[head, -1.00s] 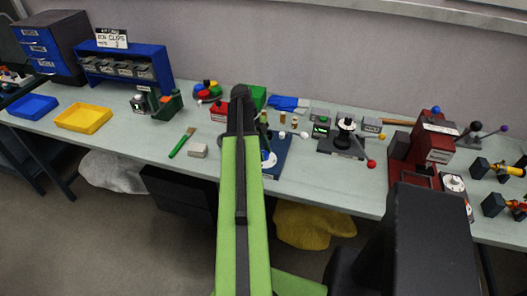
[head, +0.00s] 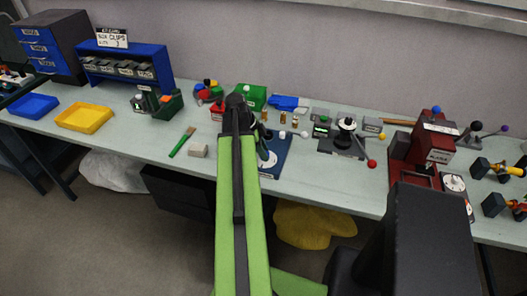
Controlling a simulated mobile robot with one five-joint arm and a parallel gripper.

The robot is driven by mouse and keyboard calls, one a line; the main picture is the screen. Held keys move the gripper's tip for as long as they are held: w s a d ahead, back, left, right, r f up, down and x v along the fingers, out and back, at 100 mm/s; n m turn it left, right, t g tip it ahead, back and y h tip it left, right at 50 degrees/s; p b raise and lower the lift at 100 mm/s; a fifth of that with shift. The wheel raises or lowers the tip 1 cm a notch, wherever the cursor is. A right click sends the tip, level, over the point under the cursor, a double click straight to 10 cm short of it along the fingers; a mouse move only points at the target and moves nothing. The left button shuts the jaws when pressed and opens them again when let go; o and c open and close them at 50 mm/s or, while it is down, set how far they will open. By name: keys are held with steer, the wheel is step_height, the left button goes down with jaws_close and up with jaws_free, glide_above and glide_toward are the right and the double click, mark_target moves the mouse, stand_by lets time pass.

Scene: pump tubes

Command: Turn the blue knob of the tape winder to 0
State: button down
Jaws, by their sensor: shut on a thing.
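The tape winder appears to be the blue-based device (head: 281,150) on the bench, just right of my arm, with a pale dial part on it. Its left side is hidden by my arm. My gripper (head: 263,148) shows only as a small dark shape low over this base, partly behind my arm. It is shut, with its jaws at the dial area. The blue knob is hidden or too small to make out there, and I cannot read its setting.
A green box (head: 252,95) and a red block stand behind my arm. A grey device with a red-ended lever (head: 371,164) and a red machine (head: 438,150) stand to the right. A brush (head: 182,143) and a pale block (head: 198,151) lie left on clear bench.

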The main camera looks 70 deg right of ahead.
steer(key=shift+s+a+n+h, duration=0.15)
steer(key=shift+n+h, duration=0.25)
steer(key=shift+n, duration=0.5)
steer(key=shift+d+n+t, duration=0.2)
steer(key=shift+n+t, duration=0.1)
steer(key=shift+n, duration=0.5)
steer(key=shift+a+h, duration=0.1)
steer(key=shift+h, duration=0.2)
steer(key=shift+s+a+n, duration=0.1)
steer(key=shift+n, duration=0.8)
steer(key=shift+n+t+h, duration=0.4)
steer(key=shift+n+t, duration=0.1)
steer(key=shift+n, duration=0.4)
steer(key=c, duration=1.2)
jaws_free()
steer(key=shift+d, duration=0.2)
steer(key=shift+a, duration=0.1)
